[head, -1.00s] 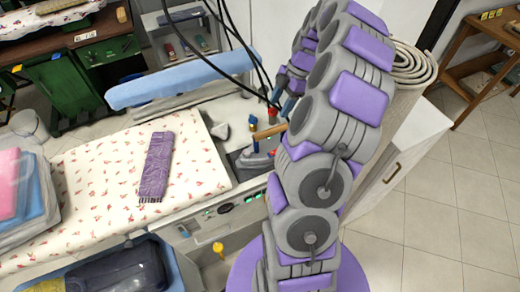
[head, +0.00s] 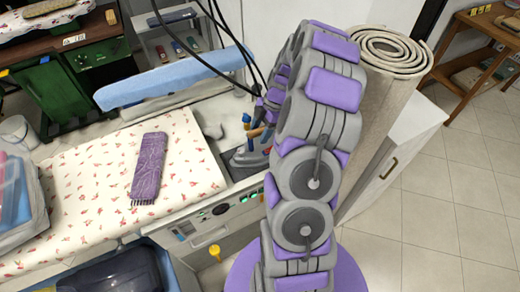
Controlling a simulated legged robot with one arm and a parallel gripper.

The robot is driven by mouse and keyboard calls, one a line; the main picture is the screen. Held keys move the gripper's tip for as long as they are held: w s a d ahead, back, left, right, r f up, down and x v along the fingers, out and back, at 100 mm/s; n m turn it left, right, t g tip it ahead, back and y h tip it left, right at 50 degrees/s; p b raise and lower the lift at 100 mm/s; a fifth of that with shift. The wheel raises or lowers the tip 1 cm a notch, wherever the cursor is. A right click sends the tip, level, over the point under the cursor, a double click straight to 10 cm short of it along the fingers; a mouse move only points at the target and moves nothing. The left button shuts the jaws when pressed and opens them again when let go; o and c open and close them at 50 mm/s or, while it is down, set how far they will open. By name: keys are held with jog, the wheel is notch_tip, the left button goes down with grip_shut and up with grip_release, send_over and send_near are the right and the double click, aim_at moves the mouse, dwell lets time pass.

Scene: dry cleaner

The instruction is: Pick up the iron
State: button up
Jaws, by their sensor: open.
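The iron (head: 249,158) is grey with a wooden handle. It sits on the grey top to the right of the floral ironing pad, just left of my arm. My arm, in purple and grey, hides part of the area on its right. My gripper (head: 265,117) shows only in part, small and beside the arm links. It is open, just above and slightly right of the iron's handle. I cannot tell whether its fingers touch the handle.
A folded purple scarf (head: 149,168) lies on the floral pad (head: 85,185). A blue padded sleeve board (head: 175,77) stands behind. Dark cables hang close to my gripper. A rolled carpet (head: 385,105) stands on the right. The tiled floor at far right is clear.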

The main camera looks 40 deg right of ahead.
aim_at(257, 143)
jog(key=x, duration=0.2)
jog(key=shift+a+f, duration=0.1)
jog(key=shift+f, duration=0.35)
jog(key=shift+r, duration=0.1)
grip_shut()
jog(key=shift+w, duration=0.1)
dwell(0.8)
